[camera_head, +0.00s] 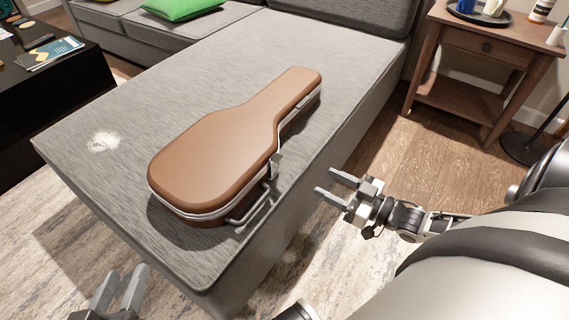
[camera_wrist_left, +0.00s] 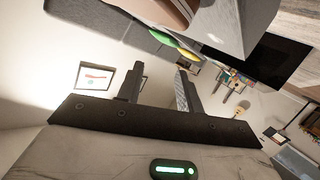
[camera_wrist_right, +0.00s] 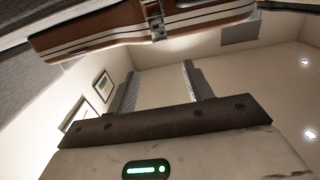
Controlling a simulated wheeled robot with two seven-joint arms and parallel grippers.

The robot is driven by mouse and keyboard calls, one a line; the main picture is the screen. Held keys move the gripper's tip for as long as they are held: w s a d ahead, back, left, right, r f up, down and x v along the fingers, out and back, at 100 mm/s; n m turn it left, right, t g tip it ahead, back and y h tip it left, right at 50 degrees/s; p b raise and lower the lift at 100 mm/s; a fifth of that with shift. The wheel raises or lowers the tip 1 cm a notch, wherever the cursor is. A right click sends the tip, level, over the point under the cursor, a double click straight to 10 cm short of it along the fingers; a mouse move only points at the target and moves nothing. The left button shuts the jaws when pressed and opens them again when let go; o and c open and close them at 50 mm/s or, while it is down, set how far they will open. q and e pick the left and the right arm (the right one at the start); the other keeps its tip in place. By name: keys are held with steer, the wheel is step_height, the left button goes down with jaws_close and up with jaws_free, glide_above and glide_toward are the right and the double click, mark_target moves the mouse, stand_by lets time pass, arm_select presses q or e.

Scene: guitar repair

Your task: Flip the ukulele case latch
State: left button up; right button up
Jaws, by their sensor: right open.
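The brown ukulele case (camera_head: 215,142) lies shut on the grey couch seat. Its metal latch (camera_head: 274,165) is on the near right side by the waist, with the handle (camera_head: 248,204) nearer to me. In the right wrist view the case (camera_wrist_right: 95,32) is at the top, with the latch (camera_wrist_right: 156,22) on its side. My right gripper (camera_head: 325,184) is open and empty, to the right of the latch and apart from it. My left gripper (camera_head: 121,290) is open and empty at the lower left, in front of the couch; its fingers also show in the left wrist view (camera_wrist_left: 158,85).
The couch seat (camera_head: 330,60) has bare room around the case. A green cushion (camera_head: 180,8) lies at the back. A wooden side table (camera_head: 480,60) with a tray stands at the back right. A black table (camera_head: 50,95) is at the left.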

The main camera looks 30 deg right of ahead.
steer(key=b, duration=0.4)
glide_toward(276, 167)
steer(key=w+a+r, duration=0.1)
steer(key=w, duration=0.1)
steer(key=w+a+r, duration=0.2)
steer(key=w+r, duration=0.1)
steer(key=shift+w+r, duration=0.1)
steer(key=shift+w, duration=0.25)
jaws_close()
arm_select(q)
steer(key=shift+w+d+r+n+t+h, duration=0.25)
steer(key=shift+d+r+n+t+h, duration=0.25)
steer(key=shift+r+n+h, duration=0.15)
arm_select(e)
steer(key=shift+d, duration=0.1)
